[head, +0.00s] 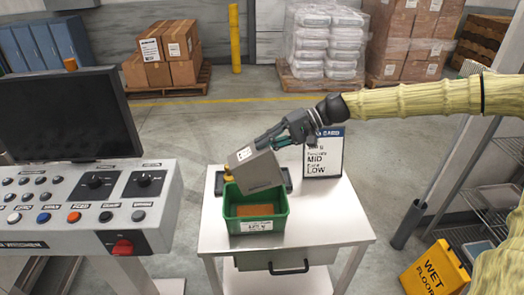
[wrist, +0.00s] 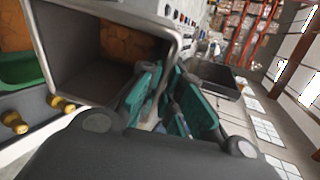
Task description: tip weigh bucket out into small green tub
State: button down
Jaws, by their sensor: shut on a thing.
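The weigh bucket (head: 262,172) is a grey, box-shaped metal scoop in the head view. My gripper (head: 268,139) is shut on its upper edge and holds it tilted over the back of the small green tub (head: 284,222). The tub stands upright on the white table, with a label on its front and orange-brown material inside. In the wrist view my gripper's teal fingers (wrist: 160,95) are at the bucket's rim (wrist: 172,38). Brown material shows inside the bucket (wrist: 65,85). Part of the green tub (wrist: 18,68) shows at the left. The bucket hides the tub's back edge.
The white table (head: 330,225) has a drawer and a sign (head: 323,155) standing at its back right. A dark tray (head: 287,181) lies behind the bucket. A control console with a monitor (head: 65,115) is on the left. A yellow wet-floor sign (head: 435,270) stands at the right.

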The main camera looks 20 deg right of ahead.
jog(key=shift+d+f+t+y+b, duration=0.15)
jog(key=shift+d+f+y+b, duration=0.45)
jog(key=shift+b, duration=1.1)
jog(key=shift+d+f+t+y+b, duration=0.15)
jog(key=shift+d+y+b, duration=0.15)
jog(key=shift+y+b, duration=1)
jog(key=b, duration=0.5)
jog(key=shift+d+f+y, duration=0.3)
jog(key=shift+d+f, duration=0.05)
jog(key=shift+f, duration=0.05)
jog(key=shift+d+y+b, duration=0.15)
jog(key=shift+y+b, duration=0.15)
jog(key=shift+b, duration=0.45)
jog(key=shift+s+d+b, duration=0.1)
jog(key=shift+b, duration=0.4)
jog(key=shift+r+p, duration=0.2)
jog(key=shift+p, duration=0.1)
